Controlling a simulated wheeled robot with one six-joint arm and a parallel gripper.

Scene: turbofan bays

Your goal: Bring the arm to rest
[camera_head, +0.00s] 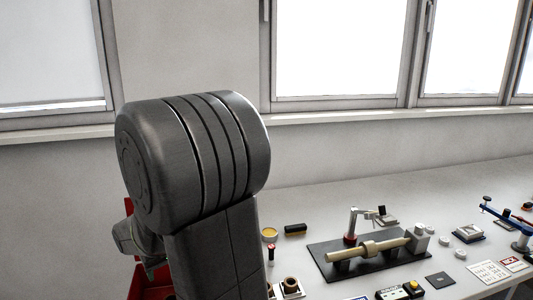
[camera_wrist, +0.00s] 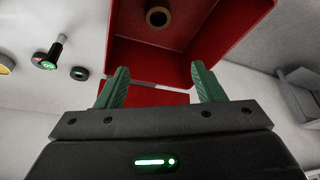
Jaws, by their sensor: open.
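My gripper (camera_wrist: 160,88) shows in the wrist view with two green fingers wide apart and nothing between them. It faces a red bin (camera_wrist: 150,55), and a tan ring-shaped part (camera_wrist: 158,17) sits inside that bin. In the head view my dark arm fills the left middle and hides most of the red bin (camera_head: 150,280). My gripper's fingers cannot be made out in the head view.
A white bench (camera_head: 310,205) runs along the wall under windows. On it are a black fixture plate (camera_head: 345,270) with a tan shaft (camera_head: 370,248), a yellow-topped round container (camera_head: 269,234), a blue tool (camera_head: 505,220) and small parts. The bench's back strip is clear.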

